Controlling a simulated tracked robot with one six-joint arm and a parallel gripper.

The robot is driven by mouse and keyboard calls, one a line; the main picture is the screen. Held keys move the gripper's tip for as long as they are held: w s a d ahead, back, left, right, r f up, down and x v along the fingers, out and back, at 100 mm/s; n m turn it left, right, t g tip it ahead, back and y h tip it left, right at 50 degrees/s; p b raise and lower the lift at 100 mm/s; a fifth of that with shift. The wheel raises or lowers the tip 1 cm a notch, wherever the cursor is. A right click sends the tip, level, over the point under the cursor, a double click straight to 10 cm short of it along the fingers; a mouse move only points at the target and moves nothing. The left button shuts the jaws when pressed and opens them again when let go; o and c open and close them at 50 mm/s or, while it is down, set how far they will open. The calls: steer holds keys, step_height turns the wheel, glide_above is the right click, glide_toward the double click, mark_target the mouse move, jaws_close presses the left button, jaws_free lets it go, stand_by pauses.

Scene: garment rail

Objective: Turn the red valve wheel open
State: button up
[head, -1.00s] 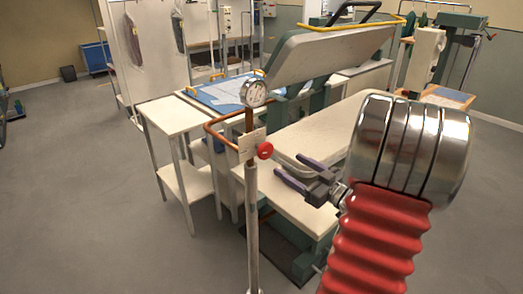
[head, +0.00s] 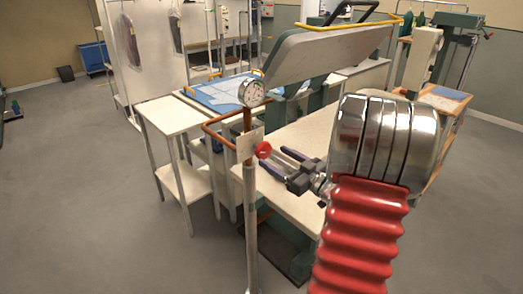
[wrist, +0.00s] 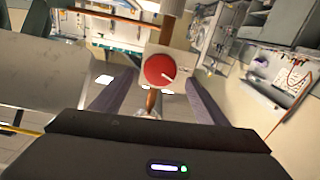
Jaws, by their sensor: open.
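The red valve wheel (head: 264,150) sits on the copper pipe at the top of a grey post, beside a pale tag plate. In the wrist view the wheel (wrist: 159,70) is a red disc with a light mark, facing me between the two fingers. My gripper (head: 277,160) is open, its purple fingers pointing left toward the wheel. In the wrist view my gripper (wrist: 150,90) has one finger on each side of the wheel, with nothing held. Whether the fingertips reach the wheel's depth I cannot tell.
A round pressure gauge (head: 252,92) tops the pipe, and a copper pipe (head: 222,125) bends off left. A white pressing table (head: 290,205) with a raised padded lid (head: 320,52) stands just behind. A white side table (head: 165,112) is at left.

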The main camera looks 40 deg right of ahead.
mark_target(266, 152)
steer(key=w, duration=0.7)
steer(key=shift+w+a, duration=0.1)
steer(key=shift+w, duration=0.2)
steer(key=shift+c, duration=0.4)
steer(key=c, duration=1)
steer(key=shift+a+f+n, duration=0.1)
steer(key=shift+n, duration=2.1)
steer(key=o, duration=1.1)
